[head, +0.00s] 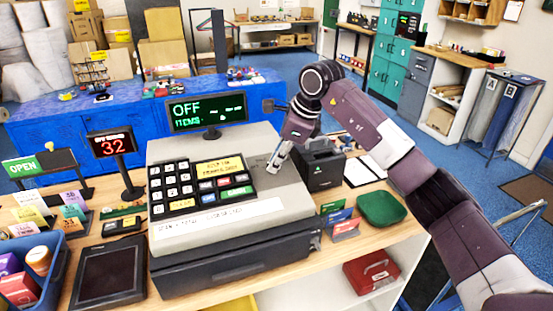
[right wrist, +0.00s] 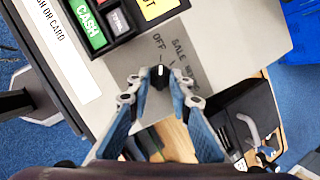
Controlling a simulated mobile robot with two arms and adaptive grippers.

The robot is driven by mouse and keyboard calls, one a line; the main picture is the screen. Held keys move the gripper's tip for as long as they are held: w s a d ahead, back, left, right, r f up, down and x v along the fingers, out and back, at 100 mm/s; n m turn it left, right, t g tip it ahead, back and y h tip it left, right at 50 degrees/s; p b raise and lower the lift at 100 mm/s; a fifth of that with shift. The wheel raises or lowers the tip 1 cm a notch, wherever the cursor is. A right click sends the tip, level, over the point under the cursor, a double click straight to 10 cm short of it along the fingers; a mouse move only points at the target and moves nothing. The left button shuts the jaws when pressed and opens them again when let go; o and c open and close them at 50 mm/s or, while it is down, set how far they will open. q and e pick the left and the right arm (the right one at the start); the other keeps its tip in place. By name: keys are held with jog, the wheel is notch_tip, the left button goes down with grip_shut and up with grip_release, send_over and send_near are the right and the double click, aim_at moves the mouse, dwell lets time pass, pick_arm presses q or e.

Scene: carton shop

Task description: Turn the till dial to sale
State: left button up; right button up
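The till (head: 230,190) stands on the wooden counter, and its green-on-black display (head: 207,112) reads OFF. In the right wrist view the small black till dial (right wrist: 159,76) sits on the grey panel. The labels OFF (right wrist: 160,42) and SALE (right wrist: 180,46) are printed beyond it. The dial's pointer seems to face the OFF side. My right gripper (right wrist: 159,88) is open, with one finger on each side of the dial and a visible gap to it. In the head view my right gripper (head: 276,160) is over the till's right side and hides the dial. My left gripper is not in view.
A black printer-like box (head: 320,165) stands close to the right of the till. Cards (head: 340,218) and a green dish (head: 381,208) lie in front of it. A red number display (head: 113,145) and a dark tablet (head: 109,272) are at the left.

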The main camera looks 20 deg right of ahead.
grip_shut()
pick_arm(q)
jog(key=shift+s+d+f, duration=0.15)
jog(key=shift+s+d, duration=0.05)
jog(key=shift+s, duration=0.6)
pick_arm(e)
jog(key=m+t+b, duration=0.1)
jog(key=m+b, duration=0.2)
jog(key=m, duration=0.1)
jog(key=shift+f+m+h, duration=0.1)
jog(key=shift+m+h, duration=0.2)
jog(key=shift+h, duration=0.1)
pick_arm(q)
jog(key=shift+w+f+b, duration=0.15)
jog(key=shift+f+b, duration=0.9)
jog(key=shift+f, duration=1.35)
pick_arm(e)
jog(key=shift+s+a+m+h, duration=0.15)
jog(key=shift+m+h, duration=0.25)
jog(key=shift+m, duration=1.3)
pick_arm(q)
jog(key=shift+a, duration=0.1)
pick_arm(e)
jog(key=shift+o, duration=1.3)
grip_release()
